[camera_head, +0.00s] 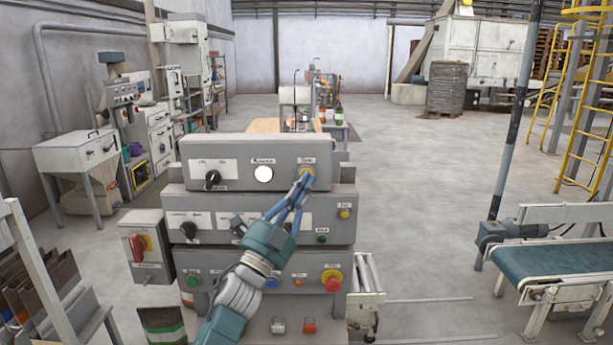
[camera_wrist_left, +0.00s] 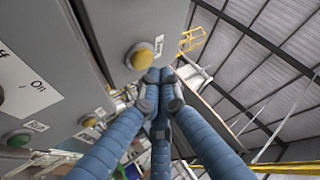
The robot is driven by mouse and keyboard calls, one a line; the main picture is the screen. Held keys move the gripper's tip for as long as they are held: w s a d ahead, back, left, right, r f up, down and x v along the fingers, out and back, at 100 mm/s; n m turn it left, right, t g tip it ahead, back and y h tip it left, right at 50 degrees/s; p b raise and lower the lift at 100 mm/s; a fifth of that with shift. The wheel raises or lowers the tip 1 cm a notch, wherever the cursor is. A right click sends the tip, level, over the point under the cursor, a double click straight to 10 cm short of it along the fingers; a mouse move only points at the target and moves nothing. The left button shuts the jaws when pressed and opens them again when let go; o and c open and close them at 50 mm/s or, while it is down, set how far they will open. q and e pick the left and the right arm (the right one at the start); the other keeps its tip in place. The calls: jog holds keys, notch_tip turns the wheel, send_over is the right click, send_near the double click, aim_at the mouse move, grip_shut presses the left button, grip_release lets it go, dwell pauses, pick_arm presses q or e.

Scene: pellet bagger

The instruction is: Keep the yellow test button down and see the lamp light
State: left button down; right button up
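The yellow test button (camera_head: 307,171) is at the right end of the top row of the grey control panel (camera_head: 235,149). It also shows in the left wrist view (camera_wrist_left: 139,57) as a round yellow cap in a grey ring. The lamp (camera_head: 264,174) left of it is a bright, even white disc; I cannot be sure whether it is lit. My left gripper (camera_head: 304,179) has its blue fingers drawn together, with nothing between them. Its tips (camera_wrist_left: 160,77) are at the button's edge; whether they press it I cannot tell. My right gripper is out of view.
A black rotary switch (camera_head: 212,178) is on the same row. Lower rows hold a small yellow button (camera_head: 345,214), a green button (camera_head: 322,239) and a red emergency stop (camera_head: 332,281). A blue conveyor (camera_head: 560,262) stands at the right, with open floor between.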

pick_arm(q)
jog(key=shift+w+b, duration=0.35)
jog(key=shift+w, duration=0.1)
jog(key=shift+w+b, duration=0.4)
jog(key=shift+b, duration=0.05)
dwell(0.6)
dwell(1.7)
jog(key=shift+s+p, duration=0.55)
jog(key=shift+s, duration=0.3)
jog(key=s+p, duration=0.2)
jog(key=s, duration=0.3)
jog(key=shift+p, duration=0.3)
